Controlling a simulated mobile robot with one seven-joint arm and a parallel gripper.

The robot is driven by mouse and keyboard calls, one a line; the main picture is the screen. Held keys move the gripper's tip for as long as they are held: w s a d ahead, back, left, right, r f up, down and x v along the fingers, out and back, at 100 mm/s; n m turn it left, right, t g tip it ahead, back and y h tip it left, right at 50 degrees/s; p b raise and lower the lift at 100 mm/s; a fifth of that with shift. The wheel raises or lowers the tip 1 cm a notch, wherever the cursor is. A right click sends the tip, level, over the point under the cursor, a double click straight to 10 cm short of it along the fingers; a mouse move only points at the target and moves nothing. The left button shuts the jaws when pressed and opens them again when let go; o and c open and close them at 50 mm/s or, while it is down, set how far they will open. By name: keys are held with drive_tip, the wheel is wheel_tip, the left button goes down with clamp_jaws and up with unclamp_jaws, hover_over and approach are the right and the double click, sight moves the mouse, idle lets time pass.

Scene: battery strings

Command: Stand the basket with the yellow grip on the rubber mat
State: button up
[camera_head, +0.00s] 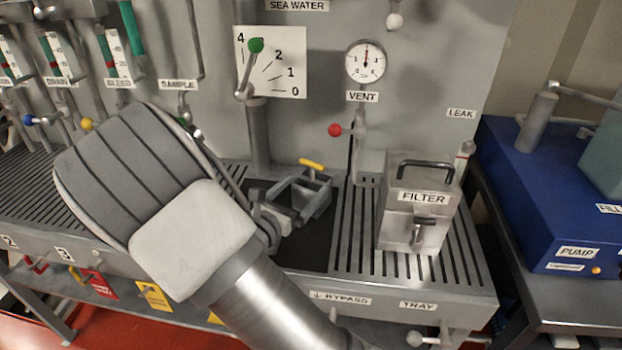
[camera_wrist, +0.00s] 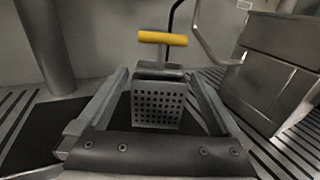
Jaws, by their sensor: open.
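The basket is a grey perforated box (camera_wrist: 157,106) with a yellow bar grip (camera_wrist: 162,38) on a stem, seen upright in the wrist view. In the head view its yellow grip (camera_head: 311,164) shows just behind my gripper, which hides most of the box. The black rubber mat (camera_head: 303,248) lies on the slatted tray; it also shows in the wrist view (camera_wrist: 55,138). The basket appears to stand on the mat, though its bottom edge is partly hidden. My gripper (camera_head: 305,192) is open, its fingers (camera_wrist: 158,76) to either side of the basket, with nothing clamped.
A grey FILTER box (camera_head: 420,205) with a black handle stands right of the mat. A vertical pipe (camera_head: 259,140) rises behind, left of the yellow grip. A VENT line with a red knob (camera_head: 335,130) hangs behind. A blue PUMP unit (camera_head: 545,200) is at far right.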

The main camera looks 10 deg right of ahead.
drive_tip(key=v, duration=0.7)
drive_tip(key=shift+s+a+r+p, duration=0.1)
drive_tip(key=shift+a+p, duration=0.05)
drive_tip(key=shift+p, duration=0.2)
drive_tip(key=shift+s, duration=0.25)
drive_tip(key=s+d+r+m+g+y, duration=0.3)
drive_tip(key=s+d+r+m+g, duration=0.1)
drive_tip(key=s+d+m+g, duration=0.95)
drive_tip(key=s+a+r+m+t+y, duration=0.6)
drive_tip(key=r+m+y, duration=0.3)
drive_tip(key=m, duration=0.4)
drive_tip(key=shift+s+a+y, duration=0.2)
drive_tip(key=shift+s+y, duration=0.2)
drive_tip(key=shift+s, duration=0.35)
drive_tip(key=shift+r+m, duration=0.1)
drive_tip(key=shift+m, duration=0.15)
wheel_tip(320, 180, up, 11)
drive_tip(key=p, duration=1.1)
drive_tip(key=shift+r+p, duration=0.2)
drive_tip(key=shift+p, duration=0.1)
